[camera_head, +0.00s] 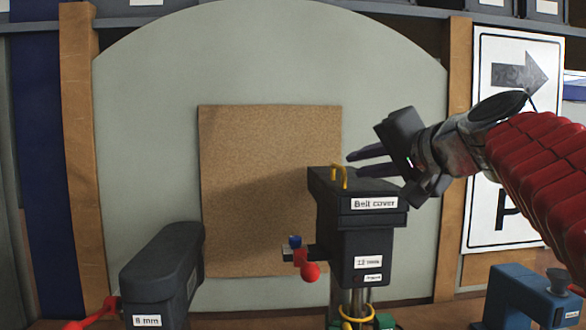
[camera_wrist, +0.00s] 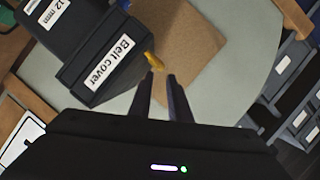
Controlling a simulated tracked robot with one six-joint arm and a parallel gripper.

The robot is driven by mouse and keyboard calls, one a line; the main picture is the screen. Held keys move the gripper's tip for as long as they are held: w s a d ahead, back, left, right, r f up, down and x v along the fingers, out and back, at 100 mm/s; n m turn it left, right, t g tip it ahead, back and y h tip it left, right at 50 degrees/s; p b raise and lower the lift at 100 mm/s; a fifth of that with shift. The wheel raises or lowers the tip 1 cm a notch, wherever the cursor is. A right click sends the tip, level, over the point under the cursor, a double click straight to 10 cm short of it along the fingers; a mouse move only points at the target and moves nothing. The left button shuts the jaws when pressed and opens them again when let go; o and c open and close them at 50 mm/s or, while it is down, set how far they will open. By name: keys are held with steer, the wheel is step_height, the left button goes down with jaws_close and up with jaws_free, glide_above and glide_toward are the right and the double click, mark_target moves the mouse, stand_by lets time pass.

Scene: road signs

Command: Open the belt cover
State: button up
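The belt cover (camera_head: 372,202) is the dark, labelled top of a drill-like machine, and it lies closed on top. A yellow handle (camera_head: 340,177) stands up from its left part. In the wrist view the "Belt cover" label (camera_wrist: 109,63) shows, and the yellow handle (camera_wrist: 155,62) appears just beyond the fingertips. My gripper (camera_head: 352,161) is above and to the right of the handle, with its dark fingers pointing left. The fingers (camera_wrist: 161,76) are parted with nothing between them, and they seem apart from the handle.
A dark machine labelled "8 mm" (camera_head: 162,275) stands at the left. A red-knobbed lever (camera_head: 310,271) sticks out from the drill's left side. A blue device (camera_head: 530,298) is at the lower right.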

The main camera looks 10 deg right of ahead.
mark_target(338, 166)
steer(key=x, duration=0.9)
steer(key=shift+w, duration=0.1)
steer(key=shift+c, duration=0.7)
jaws_close()
steer(key=shift+a, duration=0.15)
steer(key=shift+r, duration=0.1)
